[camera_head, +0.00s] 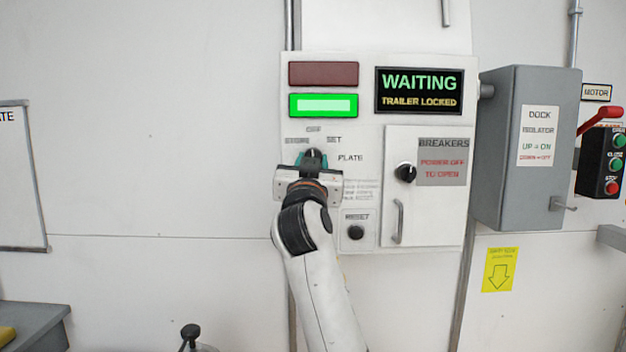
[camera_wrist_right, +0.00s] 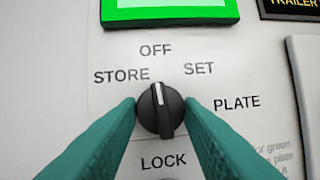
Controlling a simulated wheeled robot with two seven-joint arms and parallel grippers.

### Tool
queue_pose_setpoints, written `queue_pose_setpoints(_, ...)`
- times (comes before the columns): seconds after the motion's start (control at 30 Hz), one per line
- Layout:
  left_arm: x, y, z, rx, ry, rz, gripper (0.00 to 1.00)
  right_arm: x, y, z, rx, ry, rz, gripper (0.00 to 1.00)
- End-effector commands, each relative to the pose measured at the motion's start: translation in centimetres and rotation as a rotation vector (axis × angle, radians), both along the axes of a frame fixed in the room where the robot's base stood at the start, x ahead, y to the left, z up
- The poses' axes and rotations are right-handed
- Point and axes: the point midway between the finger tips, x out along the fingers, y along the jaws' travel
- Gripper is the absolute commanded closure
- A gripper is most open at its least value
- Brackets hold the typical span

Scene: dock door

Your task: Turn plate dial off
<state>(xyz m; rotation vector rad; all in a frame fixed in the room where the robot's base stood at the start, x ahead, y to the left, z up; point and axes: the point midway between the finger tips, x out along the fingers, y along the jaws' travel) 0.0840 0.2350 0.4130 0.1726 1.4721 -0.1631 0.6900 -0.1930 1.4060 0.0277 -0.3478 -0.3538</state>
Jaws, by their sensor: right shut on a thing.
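The plate dial (camera_wrist_right: 160,112) is a round black knob with a white pointer line, on the white control panel (camera_head: 362,115). Its pointer stands almost straight up, leaning slightly left, toward the OFF label (camera_wrist_right: 155,50). STORE (camera_wrist_right: 121,76) is to its left, SET (camera_wrist_right: 198,68) to its right, and LOCK below. My right gripper (camera_head: 312,161) is at the dial, its two teal fingers on either side of the knob and shut on it. In the head view the gripper hides most of the dial. My left gripper is not in view.
The panel has an unlit red lamp (camera_head: 323,74), a lit green lamp (camera_head: 323,105) and a WAITING, TRAILER LOCKED display (camera_head: 419,91). Right of the dial are the breakers door (camera_head: 429,205) and its black knob (camera_head: 405,173). The reset button (camera_head: 356,232) is below. A grey isolator box (camera_head: 525,150) juts out farther right.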

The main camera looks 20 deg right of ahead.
Motion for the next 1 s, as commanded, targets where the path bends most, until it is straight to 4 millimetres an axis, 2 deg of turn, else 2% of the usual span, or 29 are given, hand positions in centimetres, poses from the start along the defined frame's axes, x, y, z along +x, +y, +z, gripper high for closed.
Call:
queue_pose_setpoints(0.2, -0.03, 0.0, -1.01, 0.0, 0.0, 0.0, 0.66, 0.04, 0.11, -0.12, 0.077, -0.02, 0.001, 0.9)
queue_pose_setpoints(0.77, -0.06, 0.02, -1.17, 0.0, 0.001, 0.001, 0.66, 0.03, 0.05, 0.1, 0.106, -0.03, -0.001, 0.9)
queue_pose_setpoints(0.8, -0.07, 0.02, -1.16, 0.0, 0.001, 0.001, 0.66, 0.03, 0.05, 0.1, 0.106, -0.03, -0.001, 0.64)
queue_pose_setpoints(0.9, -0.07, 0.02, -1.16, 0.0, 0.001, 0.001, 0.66, 0.02, 0.06, 0.11, 0.105, -0.031, -0.001, 0.47)
queue_pose_setpoints(1.0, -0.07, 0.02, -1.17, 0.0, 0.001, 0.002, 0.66, 0.02, 0.06, 0.11, 0.105, -0.031, -0.001, 0.45)
